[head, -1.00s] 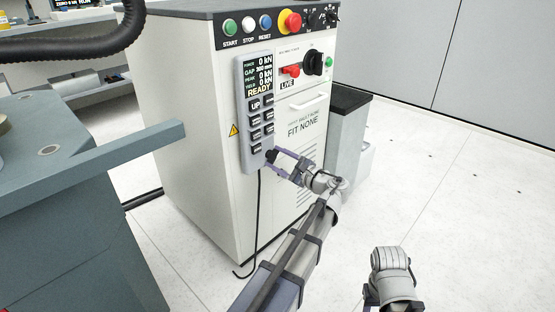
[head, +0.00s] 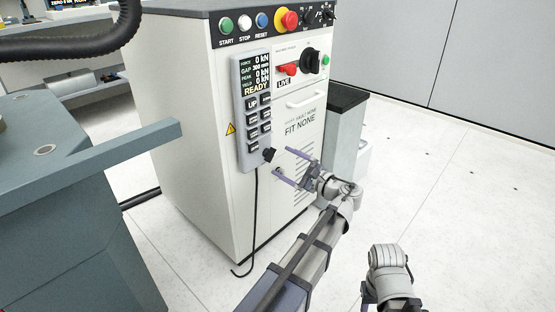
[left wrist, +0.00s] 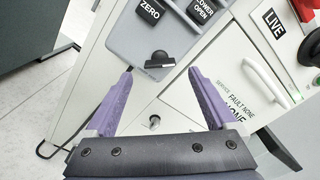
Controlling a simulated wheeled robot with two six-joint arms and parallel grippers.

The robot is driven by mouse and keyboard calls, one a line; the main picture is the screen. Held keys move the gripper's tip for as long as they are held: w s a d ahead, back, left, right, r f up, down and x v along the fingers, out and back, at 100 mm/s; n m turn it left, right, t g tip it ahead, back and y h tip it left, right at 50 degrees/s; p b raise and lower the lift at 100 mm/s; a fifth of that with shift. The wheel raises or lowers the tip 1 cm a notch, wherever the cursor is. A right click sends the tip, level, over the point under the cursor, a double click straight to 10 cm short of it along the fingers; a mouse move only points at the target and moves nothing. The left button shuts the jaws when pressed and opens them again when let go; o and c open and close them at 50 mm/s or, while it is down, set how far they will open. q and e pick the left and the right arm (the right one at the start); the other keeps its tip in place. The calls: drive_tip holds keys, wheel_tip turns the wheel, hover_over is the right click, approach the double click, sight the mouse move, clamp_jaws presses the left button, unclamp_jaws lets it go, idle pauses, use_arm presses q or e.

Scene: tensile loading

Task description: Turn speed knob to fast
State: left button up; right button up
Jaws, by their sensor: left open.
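A small black knob (head: 269,155) sits at the lower end of the grey hand pendant (head: 240,120) on the front of the white cabinet. In the left wrist view the knob (left wrist: 158,60) has a flat bar grip lying nearly level; I cannot read a speed marking by it. My left gripper (head: 282,161) is open and empty, to the right of and below the knob in the head view. In the left wrist view its purple fingers (left wrist: 160,76) stand apart, with the knob just beyond and between their tips, not gripped.
The cabinet (head: 180,120) carries START, STOP and RESET buttons, a red emergency button (head: 287,19), a red switch (head: 288,69) and a larger black rotary knob (head: 310,61). A black cable (head: 256,220) hangs below the pendant. A grey-green machine (head: 60,210) stands at left.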

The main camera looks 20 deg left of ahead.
use_arm(q)
drive_tip(key=shift+v, duration=1.6)
drive_tip(key=s+d+f+n+g+h+p, duration=0.35)
drive_tip(key=s+d+f+h+p, duration=0.2)
drive_tip(key=s+d+h, duration=0.45)
drive_tip(key=s+d+f+n+g+h+p, duration=0.2)
drive_tip(key=s+d+f+n+h+p, duration=0.25)
drive_tip(key=s+d+p, duration=0.55)
wheel_tip(320, 180, up, 39)
drive_tip(key=s+n+h+p, duration=0.1)
drive_tip(key=s+p, duration=0.1)
drive_tip(key=p, duration=3.3)
drive_tip(key=shift+s+a+f, duration=0.2)
drive_tip(key=shift+s+a, duration=0.2)
drive_tip(key=shift+g, duration=0.25)
